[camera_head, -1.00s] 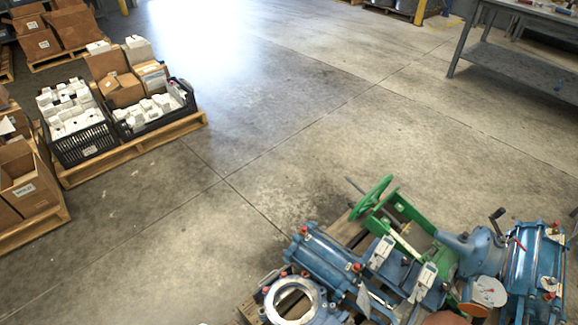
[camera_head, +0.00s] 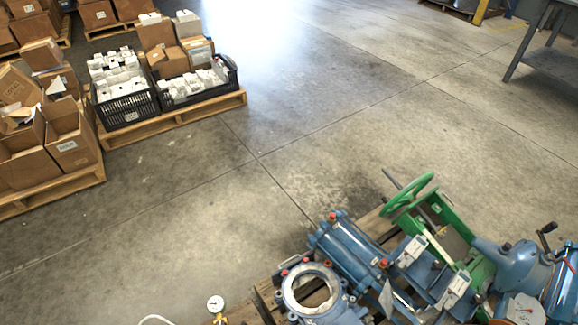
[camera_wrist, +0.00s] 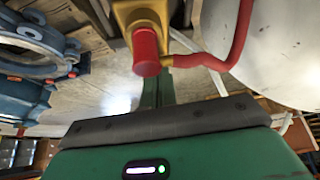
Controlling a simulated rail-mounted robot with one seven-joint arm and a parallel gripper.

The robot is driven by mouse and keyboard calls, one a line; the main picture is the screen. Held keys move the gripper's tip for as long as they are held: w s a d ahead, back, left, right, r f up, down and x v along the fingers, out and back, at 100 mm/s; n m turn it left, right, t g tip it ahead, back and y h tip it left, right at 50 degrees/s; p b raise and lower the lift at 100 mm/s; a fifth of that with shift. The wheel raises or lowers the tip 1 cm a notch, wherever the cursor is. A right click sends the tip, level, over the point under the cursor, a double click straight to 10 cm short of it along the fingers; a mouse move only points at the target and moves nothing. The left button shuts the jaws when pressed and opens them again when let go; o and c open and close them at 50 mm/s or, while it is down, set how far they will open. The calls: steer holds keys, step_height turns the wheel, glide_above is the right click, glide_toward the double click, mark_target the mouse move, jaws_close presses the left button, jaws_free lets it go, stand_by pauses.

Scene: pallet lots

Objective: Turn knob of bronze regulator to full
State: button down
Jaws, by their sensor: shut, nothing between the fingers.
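The bronze regulator (camera_wrist: 140,14) shows at the top of the wrist view as a yellow-brass body with a red cylindrical knob (camera_wrist: 146,52) and a red hose (camera_wrist: 222,62). A brass piece with a round white gauge (camera_head: 215,303) shows at the bottom edge of the head view, probably the same regulator, mostly cut off. My gripper (camera_wrist: 158,88) shows green narrow fingers, shut and empty. In the picture the fingertips lie just below the knob, which partly covers them; I cannot tell whether they touch. The knob's setting cannot be read.
Blue pumps and valves (camera_head: 350,252) with a green handwheel (camera_head: 408,198) crowd a pallet at lower right. Pallets with boxes (camera_head: 75,140) and black crates (camera_head: 128,107) stand at left. A grey table (camera_head: 555,66) is at upper right. The middle floor is clear.

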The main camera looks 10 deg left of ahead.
steer(key=shift+w, duration=0.25)
stand_by(0.7)
steer(key=shift+w+d, duration=0.2)
steer(key=shift+d, duration=0.05)
steer(key=shift+w+d, duration=0.5)
steer(key=shift+w, duration=0.1)
stand_by(0.5)
steer(key=shift+s+d+r+p, duration=0.1)
steer(key=shift+d+p, duration=0.2)
steer(key=shift+d, duration=0.05)
